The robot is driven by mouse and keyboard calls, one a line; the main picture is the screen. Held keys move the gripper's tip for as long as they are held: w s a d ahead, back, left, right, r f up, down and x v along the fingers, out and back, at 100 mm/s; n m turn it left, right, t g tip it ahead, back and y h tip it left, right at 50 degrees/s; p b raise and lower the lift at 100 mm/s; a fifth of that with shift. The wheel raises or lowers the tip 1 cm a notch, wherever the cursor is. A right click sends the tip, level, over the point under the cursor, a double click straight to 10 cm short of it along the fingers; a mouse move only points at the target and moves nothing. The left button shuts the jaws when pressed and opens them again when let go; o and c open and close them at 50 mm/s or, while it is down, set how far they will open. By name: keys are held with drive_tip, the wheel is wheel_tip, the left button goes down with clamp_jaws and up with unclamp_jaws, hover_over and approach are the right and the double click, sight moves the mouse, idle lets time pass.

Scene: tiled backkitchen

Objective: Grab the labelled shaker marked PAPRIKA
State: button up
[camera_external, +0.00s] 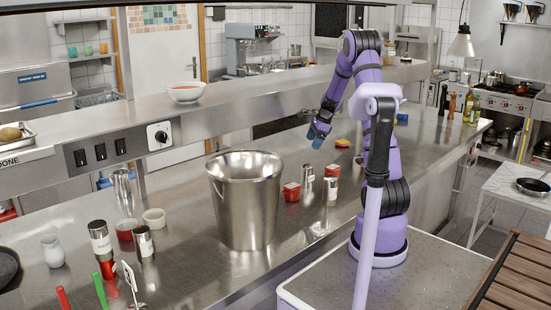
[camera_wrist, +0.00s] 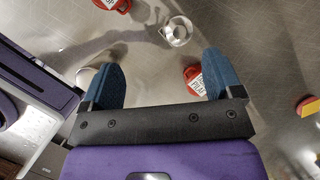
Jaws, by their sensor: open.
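My gripper (camera_external: 319,137) hangs open and empty above the counter, its blue fingers pointing down. It also shows in the wrist view (camera_wrist: 164,66). In the wrist view a red item with a white label (camera_wrist: 193,74) lies beside the right finger, partly covered by it; its lettering is too small to read surely. Another red labelled item (camera_wrist: 116,4) is cut by the top edge. A metal shaker (camera_wrist: 176,32) stands between them. In the external view a red-topped shaker (camera_external: 332,170), a silver labelled shaker (camera_external: 329,190) and a silver one (camera_external: 308,176) stand together. I cannot tell which is PAPRIKA.
A large steel bucket (camera_external: 243,215) stands left of the shakers. A small red container (camera_external: 292,191) sits between. A yellow and red item (camera_external: 343,143) lies behind. More shakers (camera_external: 99,238) stand at front left. A raised shelf with a bowl (camera_external: 186,92) runs behind.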

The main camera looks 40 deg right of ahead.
sight(307, 167)
drive_tip(key=d+f+m, duration=0.1)
drive_tip(key=f, duration=0.2)
drive_tip(key=w+d+f, duration=0.1)
drive_tip(key=f, duration=0.2)
drive_tip(key=w+d+f+m, duration=0.1)
drive_tip(key=f, duration=0.2)
drive_tip(key=shift+m, duration=0.3)
drive_tip(key=shift+w+a+x, duration=0.1)
drive_tip(key=shift+x, duration=1.4)
drive_tip(key=shift+w+a+x, duration=0.1)
drive_tip(key=shift+x, duration=1.45)
drive_tip(key=shift+r, duration=0.2)
drive_tip(key=c, duration=1.1)
